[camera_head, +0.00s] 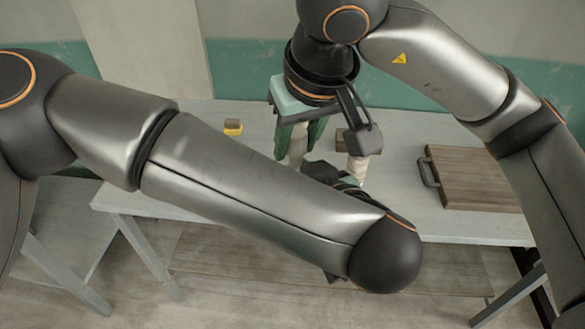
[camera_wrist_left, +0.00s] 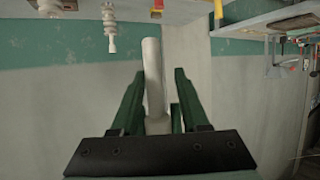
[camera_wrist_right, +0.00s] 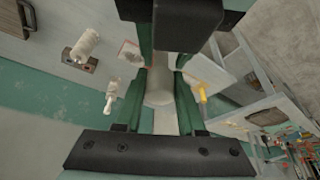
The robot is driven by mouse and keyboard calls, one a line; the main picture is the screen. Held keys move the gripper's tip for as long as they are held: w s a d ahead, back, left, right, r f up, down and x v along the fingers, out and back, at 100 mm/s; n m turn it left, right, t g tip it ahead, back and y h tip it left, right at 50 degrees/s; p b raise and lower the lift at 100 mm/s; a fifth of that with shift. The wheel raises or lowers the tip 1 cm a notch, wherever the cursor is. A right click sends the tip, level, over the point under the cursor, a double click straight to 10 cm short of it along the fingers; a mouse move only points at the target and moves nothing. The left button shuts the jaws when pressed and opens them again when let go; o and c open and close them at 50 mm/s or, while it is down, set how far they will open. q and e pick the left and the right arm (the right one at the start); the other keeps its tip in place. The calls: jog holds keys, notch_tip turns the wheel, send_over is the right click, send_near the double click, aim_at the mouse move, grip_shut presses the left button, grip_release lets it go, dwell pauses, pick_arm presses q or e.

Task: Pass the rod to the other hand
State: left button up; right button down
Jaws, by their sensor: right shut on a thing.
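The white rod (camera_head: 298,148) hangs upright below my right gripper (camera_head: 301,135), between its green fingers. In the right wrist view the rod (camera_wrist_right: 160,90) sits between the fingers, and my right gripper is shut on it. In the left wrist view the rod (camera_wrist_left: 152,75) runs between the spread fingers of my left gripper (camera_wrist_left: 155,80). Gaps show beside the rod there, so this gripper is open around it. In the head view my left forearm hides most of the left gripper and the rod's lower end.
A pale table (camera_head: 245,165) lies beneath. A brown board with a handle (camera_head: 475,178) lies on its right part. A yellow-and-brown block (camera_head: 233,127) is at the left. A pale turned spool (camera_wrist_right: 85,45) stands near a brown block with holes (camera_wrist_right: 78,63).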

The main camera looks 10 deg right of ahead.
pick_arm(q)
jog(key=c, duration=0.6)
jog(key=shift+a, duration=0.1)
grip_shut()
pick_arm(e)
jog(key=shift+d, duration=0.1)
jog(key=shift+c, duration=2.1)
grip_release()
